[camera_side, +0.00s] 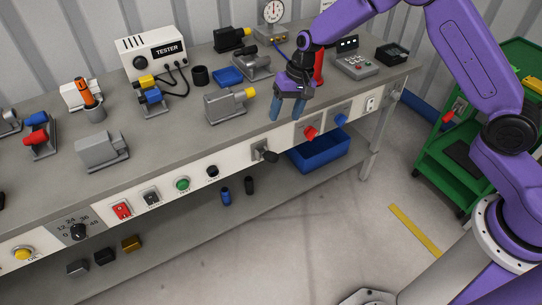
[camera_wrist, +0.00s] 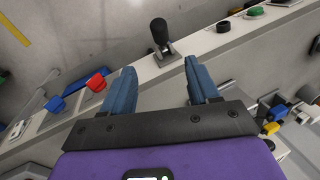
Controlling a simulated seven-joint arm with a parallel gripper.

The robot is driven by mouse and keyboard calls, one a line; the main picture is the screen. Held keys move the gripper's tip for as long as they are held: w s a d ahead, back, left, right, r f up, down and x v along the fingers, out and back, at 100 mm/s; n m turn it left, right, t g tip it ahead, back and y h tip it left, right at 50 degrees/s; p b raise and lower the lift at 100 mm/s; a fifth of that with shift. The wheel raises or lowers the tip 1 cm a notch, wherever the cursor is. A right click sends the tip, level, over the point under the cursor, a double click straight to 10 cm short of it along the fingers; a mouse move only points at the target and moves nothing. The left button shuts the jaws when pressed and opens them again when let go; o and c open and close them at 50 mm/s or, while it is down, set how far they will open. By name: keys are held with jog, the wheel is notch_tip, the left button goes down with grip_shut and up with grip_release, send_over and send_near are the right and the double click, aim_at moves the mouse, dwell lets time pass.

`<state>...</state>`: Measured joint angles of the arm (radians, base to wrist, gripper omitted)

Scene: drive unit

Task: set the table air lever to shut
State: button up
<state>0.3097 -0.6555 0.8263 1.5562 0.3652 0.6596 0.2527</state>
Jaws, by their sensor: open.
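My gripper (camera_side: 288,114) is open and empty, above the bench near its front edge, fingers pointing down. The front panel carries a black-handled lever (camera_side: 268,156), a red lever (camera_side: 311,132) and a blue lever (camera_side: 341,120). I cannot read labels that tell which is the table air lever. In the wrist view, the black-handled lever (camera_wrist: 159,34) stands beyond the gap between my fingertips (camera_wrist: 159,68). The red lever (camera_wrist: 96,82) and the blue lever (camera_wrist: 55,104) are left of the fingers there. My gripper appears apart from all three.
A grey unit with a yellow end (camera_side: 228,105) stands on the bench left of my gripper. A red upright object (camera_side: 319,68) is close behind it. A blue bin (camera_side: 320,155) sits below the levers. Green and black buttons (camera_side: 182,184) lie further left along the panel.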

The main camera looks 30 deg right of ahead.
aim_at(271, 156)
jog(key=x, duration=1.7)
jog(key=shift+f, duration=0.2)
grip_shut()
